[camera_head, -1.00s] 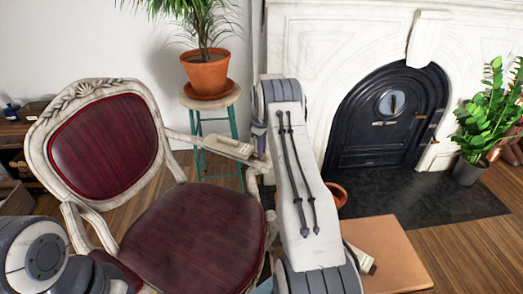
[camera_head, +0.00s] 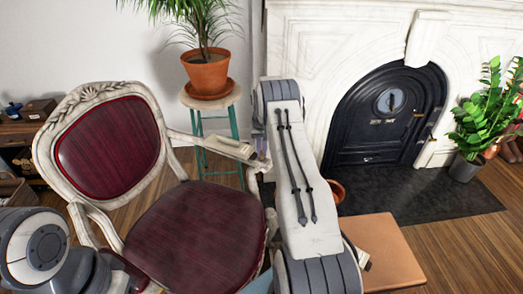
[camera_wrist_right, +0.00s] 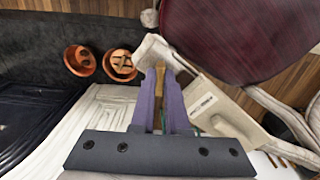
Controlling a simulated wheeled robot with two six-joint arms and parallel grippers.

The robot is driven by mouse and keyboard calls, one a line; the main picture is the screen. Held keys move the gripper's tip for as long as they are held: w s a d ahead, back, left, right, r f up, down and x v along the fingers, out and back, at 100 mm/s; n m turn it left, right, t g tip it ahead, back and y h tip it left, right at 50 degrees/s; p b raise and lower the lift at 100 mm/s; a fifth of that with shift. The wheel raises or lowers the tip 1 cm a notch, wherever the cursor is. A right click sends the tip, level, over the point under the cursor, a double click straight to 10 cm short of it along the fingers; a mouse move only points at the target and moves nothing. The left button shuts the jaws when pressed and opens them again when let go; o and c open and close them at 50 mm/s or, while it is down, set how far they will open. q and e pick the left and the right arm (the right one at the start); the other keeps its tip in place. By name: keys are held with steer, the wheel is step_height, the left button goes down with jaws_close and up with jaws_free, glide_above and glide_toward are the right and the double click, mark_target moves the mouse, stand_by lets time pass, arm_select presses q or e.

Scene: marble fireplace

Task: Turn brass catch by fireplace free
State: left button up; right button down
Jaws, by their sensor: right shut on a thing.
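A pale panel (camera_head: 225,146) with a small dark mark lies along the chair's far armrest, and it also shows in the right wrist view (camera_wrist_right: 222,110). My right gripper (camera_wrist_right: 161,72) points at the inner end of this panel. Its purple fingers are closed around a narrow gold-brown piece (camera_wrist_right: 159,90), seemingly the brass catch, mostly hidden between them. In the head view my right arm covers most of the gripper (camera_head: 260,143).
The red-seated chair (camera_head: 190,240) stands close beside my right arm. A potted palm (camera_head: 206,70) stands on a teal-legged stool (camera_head: 236,130) behind it. The marble fireplace (camera_head: 320,60) with its dark door (camera_head: 385,125) is at right, near a leafy plant (camera_head: 482,120). Two terracotta pots (camera_wrist_right: 80,60) show in the wrist view.

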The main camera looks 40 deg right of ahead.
mark_target(262, 153)
steer(key=m, duration=0.6)
steer(key=shift+w+r+m+p, duration=0.1)
steer(key=shift+m+p, duration=0.2)
stand_by(0.4)
steer(key=c, duration=0.9)
jaws_free()
step_height(262, 153, up, 10)
steer(key=shift+r, duration=0.2)
